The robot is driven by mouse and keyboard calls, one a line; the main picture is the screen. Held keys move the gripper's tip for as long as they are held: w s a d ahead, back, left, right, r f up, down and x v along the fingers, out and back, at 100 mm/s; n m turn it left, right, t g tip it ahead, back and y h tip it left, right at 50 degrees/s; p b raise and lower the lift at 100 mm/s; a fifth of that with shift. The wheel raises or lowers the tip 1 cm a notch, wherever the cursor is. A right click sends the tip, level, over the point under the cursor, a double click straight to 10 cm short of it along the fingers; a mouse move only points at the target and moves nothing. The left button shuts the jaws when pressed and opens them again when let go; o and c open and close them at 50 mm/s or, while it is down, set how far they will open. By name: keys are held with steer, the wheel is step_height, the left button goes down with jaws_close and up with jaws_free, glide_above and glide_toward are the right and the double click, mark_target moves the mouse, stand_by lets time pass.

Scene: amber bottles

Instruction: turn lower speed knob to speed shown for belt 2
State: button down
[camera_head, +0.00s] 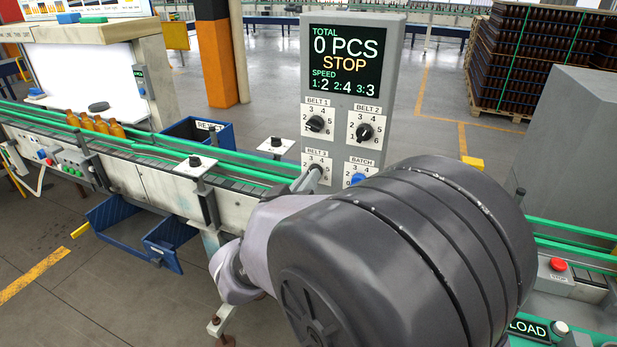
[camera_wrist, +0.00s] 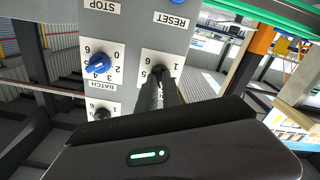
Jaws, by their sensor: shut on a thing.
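The grey control panel has a dark display (camera_head: 345,60) reading STOP and speeds 1:2, 2:4, 3:3. The lower speed knob's dial (camera_head: 307,166), labelled BELT 3, is at the lower left of the panel. My gripper (camera_head: 318,178) is at this dial, partly hidden by my own arm. In the wrist view, where the panel appears upside down, my gripper (camera_wrist: 158,78) is shut on the knob in the middle of the dial plate (camera_wrist: 172,62). The fingers cover the knob, so its pointer setting cannot be read.
The black BELT 1 knob (camera_head: 316,124) and BELT 2 knob (camera_head: 364,132) are above. The blue BATCH knob (camera_head: 357,179) is close to the right and also shows in the wrist view (camera_wrist: 98,63). A conveyor with amber bottles (camera_head: 100,125) runs at left.

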steer(key=shift+f+b, duration=0.1)
steer(key=shift+b, duration=0.25)
steer(key=m+b, duration=0.9)
steer(key=b, duration=0.1)
steer(key=shift+m, duration=0.4)
steer(key=c, duration=1.5)
jaws_free()
steer(key=shift+s, duration=0.15)
